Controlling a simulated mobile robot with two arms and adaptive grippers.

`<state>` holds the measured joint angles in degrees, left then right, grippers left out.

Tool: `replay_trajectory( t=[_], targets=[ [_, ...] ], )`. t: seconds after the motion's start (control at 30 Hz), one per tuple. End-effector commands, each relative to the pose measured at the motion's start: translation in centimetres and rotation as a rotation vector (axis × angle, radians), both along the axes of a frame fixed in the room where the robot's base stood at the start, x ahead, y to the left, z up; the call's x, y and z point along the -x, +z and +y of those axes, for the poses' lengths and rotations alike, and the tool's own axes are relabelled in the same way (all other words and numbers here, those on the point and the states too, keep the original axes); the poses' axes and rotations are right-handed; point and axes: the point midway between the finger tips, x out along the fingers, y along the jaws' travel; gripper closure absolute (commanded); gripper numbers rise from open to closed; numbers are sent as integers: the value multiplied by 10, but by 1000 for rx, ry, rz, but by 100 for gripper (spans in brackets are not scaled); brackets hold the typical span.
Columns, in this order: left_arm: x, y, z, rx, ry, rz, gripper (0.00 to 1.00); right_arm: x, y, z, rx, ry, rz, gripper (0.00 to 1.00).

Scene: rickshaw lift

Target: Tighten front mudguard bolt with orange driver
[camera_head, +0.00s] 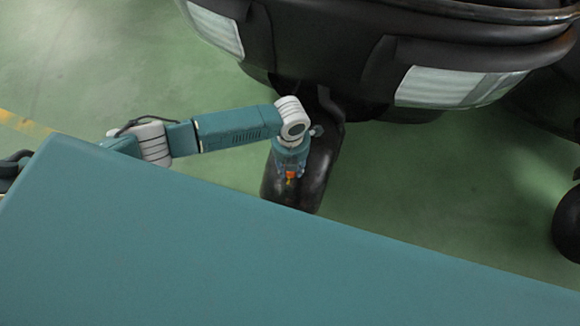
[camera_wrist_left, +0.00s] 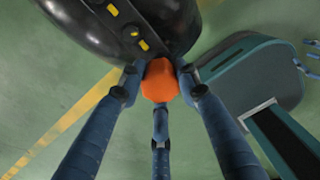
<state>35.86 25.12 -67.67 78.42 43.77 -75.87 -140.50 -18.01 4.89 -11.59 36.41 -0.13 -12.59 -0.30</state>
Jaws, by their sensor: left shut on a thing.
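The orange driver (camera_wrist_left: 160,80) is between the blue fingers of my left gripper (camera_wrist_left: 158,88), which is shut on its handle. In the head view my left gripper (camera_head: 290,172) is over the black front mudguard (camera_head: 322,165), with a bit of the orange driver (camera_head: 290,175) showing. In the left wrist view the dark mudguard (camera_wrist_left: 85,30) carries a row of yellow bolt-like pieces (camera_wrist_left: 134,32) near the driver. The driver's tip and any contact with a bolt are hidden. Small blue finger-like parts at that view's right edge may be my right gripper (camera_wrist_left: 312,57); their state is unclear.
The rickshaw's dark body (camera_head: 465,45) with pale panels stands just above the mudguard. A dark wheel (camera_head: 568,225) is at the right edge. The green floor (camera_head: 430,180) is clear between them, with a yellow line (camera_wrist_left: 60,130) on it.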

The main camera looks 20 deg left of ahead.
Motion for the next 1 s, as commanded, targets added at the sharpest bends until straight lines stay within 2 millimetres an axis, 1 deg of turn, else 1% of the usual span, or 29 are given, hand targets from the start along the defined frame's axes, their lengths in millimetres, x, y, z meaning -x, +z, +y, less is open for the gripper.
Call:
replay_trajectory(
  t=[0.03,0.3,0.5,1.0],
  targets=[
    [-1,-4,3,-5,-75,-1,98,-1,-6,0,0,0,-1,60],
    [0,-5,3,-6,-427,-1,98,0,-16,10,-13,-15,2,60],
    [0,-5,3,-6,-631,0,98,0,-22,6,-6,-21,7,60],
    [-2,-2,1,-4,-675,-7,98,1,-36,3,-3,-11,9,60]
  ],
)
